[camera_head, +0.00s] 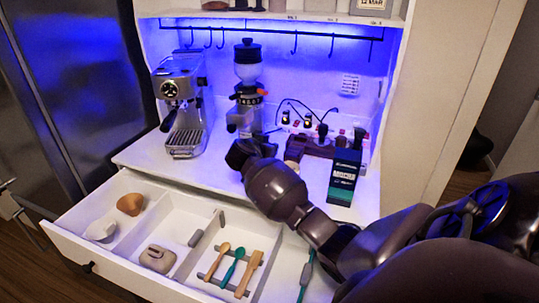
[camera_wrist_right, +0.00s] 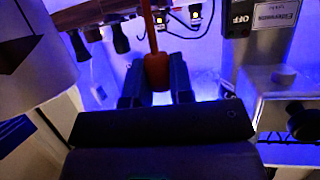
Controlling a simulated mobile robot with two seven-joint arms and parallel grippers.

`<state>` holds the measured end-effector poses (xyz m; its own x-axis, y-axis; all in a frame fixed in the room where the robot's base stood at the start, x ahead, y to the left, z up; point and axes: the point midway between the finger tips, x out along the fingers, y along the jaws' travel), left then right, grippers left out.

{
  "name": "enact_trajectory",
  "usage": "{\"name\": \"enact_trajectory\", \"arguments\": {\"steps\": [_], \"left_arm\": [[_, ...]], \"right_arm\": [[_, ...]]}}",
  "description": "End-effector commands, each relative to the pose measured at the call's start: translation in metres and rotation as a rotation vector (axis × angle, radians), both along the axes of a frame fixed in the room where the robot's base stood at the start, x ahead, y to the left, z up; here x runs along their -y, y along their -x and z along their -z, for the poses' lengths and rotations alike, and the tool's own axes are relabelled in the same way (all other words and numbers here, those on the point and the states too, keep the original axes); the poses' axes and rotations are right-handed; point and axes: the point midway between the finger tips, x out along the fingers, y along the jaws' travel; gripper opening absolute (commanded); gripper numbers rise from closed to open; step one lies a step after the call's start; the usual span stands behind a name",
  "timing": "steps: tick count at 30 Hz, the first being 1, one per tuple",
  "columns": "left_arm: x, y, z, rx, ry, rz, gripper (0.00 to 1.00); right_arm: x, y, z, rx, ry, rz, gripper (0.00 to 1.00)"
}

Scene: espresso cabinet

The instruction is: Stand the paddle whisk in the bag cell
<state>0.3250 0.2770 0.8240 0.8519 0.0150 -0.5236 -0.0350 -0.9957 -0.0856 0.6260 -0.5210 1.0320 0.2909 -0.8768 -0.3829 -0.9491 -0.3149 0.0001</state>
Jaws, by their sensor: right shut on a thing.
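My right gripper (camera_wrist_right: 155,82) is shut on a tool with a red-orange handle, which I take to be the paddle whisk (camera_wrist_right: 155,66). Its thin shaft runs up out of the right wrist view, so its head is hidden. In the head view my right gripper (camera_head: 248,150) is over the counter, in front of the grinder; the whisk cannot be made out clearly there. The open drawer (camera_head: 92,262) below is split into several cells; I cannot tell which one is the bag cell. A dark green coffee bag (camera_head: 345,178) stands on the counter at right. My left gripper is out of view.
The espresso machine (camera_head: 183,105) and the grinder (camera_head: 247,90) stand at the back. A power strip (camera_head: 300,125) with cables is at the back right. Drawer cells hold a brown piece (camera_head: 130,204), a beige lidded item (camera_head: 157,259) and wooden and green tools (camera_head: 249,272).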

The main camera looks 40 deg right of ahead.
Motion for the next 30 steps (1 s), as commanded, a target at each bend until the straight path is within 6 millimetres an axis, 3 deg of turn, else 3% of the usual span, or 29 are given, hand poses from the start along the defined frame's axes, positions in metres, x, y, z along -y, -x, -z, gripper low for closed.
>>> {"name": "enact_trajectory", "arguments": {"steps": [18, 24, 30], "left_arm": [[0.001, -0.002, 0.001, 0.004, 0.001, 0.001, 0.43], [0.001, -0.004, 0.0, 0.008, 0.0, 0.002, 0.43], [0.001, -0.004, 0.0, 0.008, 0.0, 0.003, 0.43]], "right_arm": [[0.0, 0.0, -0.145, 0.004, 0.0, 0.001, 0.0], [0.0, 0.0, -0.175, 0.002, 0.0, 0.0, 0.0], [0.0, 0.0, -0.187, 0.001, 0.001, 0.0, 0.0]]}}
